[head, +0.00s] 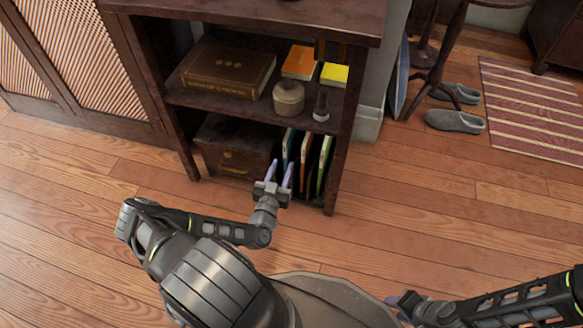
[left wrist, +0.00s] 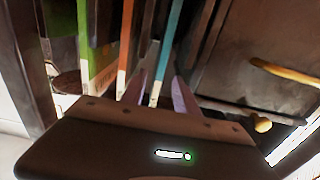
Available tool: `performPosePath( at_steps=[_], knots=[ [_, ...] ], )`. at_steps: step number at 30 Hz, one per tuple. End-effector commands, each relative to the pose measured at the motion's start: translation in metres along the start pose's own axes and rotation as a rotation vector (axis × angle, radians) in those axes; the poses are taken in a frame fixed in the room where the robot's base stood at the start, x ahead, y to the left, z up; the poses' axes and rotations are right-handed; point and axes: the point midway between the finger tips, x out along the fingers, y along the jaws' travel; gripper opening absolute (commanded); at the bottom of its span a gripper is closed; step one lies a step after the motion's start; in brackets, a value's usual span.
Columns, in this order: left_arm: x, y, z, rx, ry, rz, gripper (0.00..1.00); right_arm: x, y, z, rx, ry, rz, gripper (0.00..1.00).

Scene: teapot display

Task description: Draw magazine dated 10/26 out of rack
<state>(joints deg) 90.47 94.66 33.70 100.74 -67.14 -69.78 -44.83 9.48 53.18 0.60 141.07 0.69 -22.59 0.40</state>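Several thin magazines stand upright side by side on the bookcase's bottom shelf: a teal-spined one (head: 288,146), an orange-red one (head: 305,150) and a green one (head: 324,160). The wrist view shows the teal (left wrist: 170,45), orange-red (left wrist: 126,45) and green (left wrist: 85,50) spines close up. Dates are not legible. The rack itself is hard to make out in the dark. My left gripper (head: 281,172) is open in front of the teal magazine. In the wrist view its purple fingers (left wrist: 160,88) lie on either side of the teal spine's lower part; contact is unclear. My right gripper (head: 398,301) is low at right, apparently empty.
A brown chest (head: 235,145) stands left of the magazines. The shelf (head: 225,100) above holds a large brown book (head: 228,70), a lidded jar (head: 288,98) and smaller books. Slippers (head: 455,121) and a striped rug (head: 535,105) lie at right. The floor in front is clear.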

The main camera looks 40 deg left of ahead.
Motion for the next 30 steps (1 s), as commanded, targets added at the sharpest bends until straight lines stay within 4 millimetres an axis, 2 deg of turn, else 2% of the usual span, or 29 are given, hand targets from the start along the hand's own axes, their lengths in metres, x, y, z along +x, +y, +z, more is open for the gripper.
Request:
performPosePath(
  at_steps=[8, 13, 24, 30],
  knots=[
    [0.001, 0.001, -0.001, -0.001, 0.000, 0.002, 0.36, 0.000, 0.000, 0.000, 0.000, 0.000, 0.000, 0.36],
    [0.008, 0.001, 0.001, -0.001, 0.000, 0.003, 0.36, 0.003, 0.001, 0.000, 0.000, 0.000, 0.000, 0.36],
    [0.059, 0.002, 0.003, -0.003, -0.001, 0.003, 0.36, 0.021, 0.008, -0.002, 0.002, 0.002, -0.004, 0.36],
    [0.076, 0.002, 0.001, -0.002, -0.001, 0.004, 0.36, 0.025, 0.009, -0.003, 0.002, 0.002, -0.006, 0.36]
  ],
)
